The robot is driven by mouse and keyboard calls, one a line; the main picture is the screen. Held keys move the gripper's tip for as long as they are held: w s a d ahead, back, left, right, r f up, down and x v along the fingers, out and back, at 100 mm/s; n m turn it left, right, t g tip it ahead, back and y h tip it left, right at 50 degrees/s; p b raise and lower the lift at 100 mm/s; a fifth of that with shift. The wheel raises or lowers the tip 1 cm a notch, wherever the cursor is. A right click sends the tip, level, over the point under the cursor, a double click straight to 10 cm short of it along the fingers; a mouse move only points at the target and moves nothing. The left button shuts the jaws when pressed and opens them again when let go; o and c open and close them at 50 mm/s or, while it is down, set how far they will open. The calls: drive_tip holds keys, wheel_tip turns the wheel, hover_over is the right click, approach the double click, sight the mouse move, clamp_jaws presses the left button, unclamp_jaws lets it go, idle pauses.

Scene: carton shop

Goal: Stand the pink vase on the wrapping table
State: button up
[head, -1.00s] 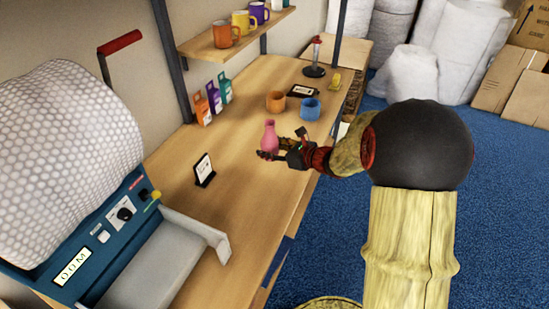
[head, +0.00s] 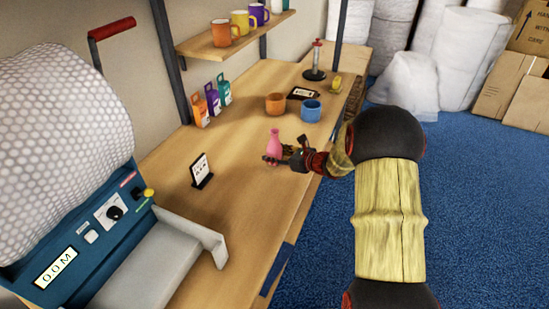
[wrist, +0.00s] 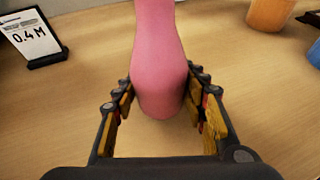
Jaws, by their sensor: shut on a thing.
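The pink vase (head: 274,143) is upright at the wrapping table (head: 240,172), near its right edge. My gripper (head: 275,158) is around the lower body of the vase and shut on it. In the wrist view the vase (wrist: 160,70) stands between the two fingers of my gripper (wrist: 160,98), its neck running out of the top of the picture. Its base is close to the table top; I cannot tell whether it touches.
A small sign (head: 201,170) stands left of the vase. An orange cup (head: 275,104) and a blue cup (head: 311,110) stand behind it. A teal machine (head: 95,235) with bubble wrap (head: 60,120) fills the near left. The table around the vase is clear.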

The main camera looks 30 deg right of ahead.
drive_tip(key=shift+r, duration=0.15)
drive_tip(key=shift+f, duration=0.2)
drive_tip(key=o, duration=1.4)
drive_tip(key=shift+o, duration=0.3)
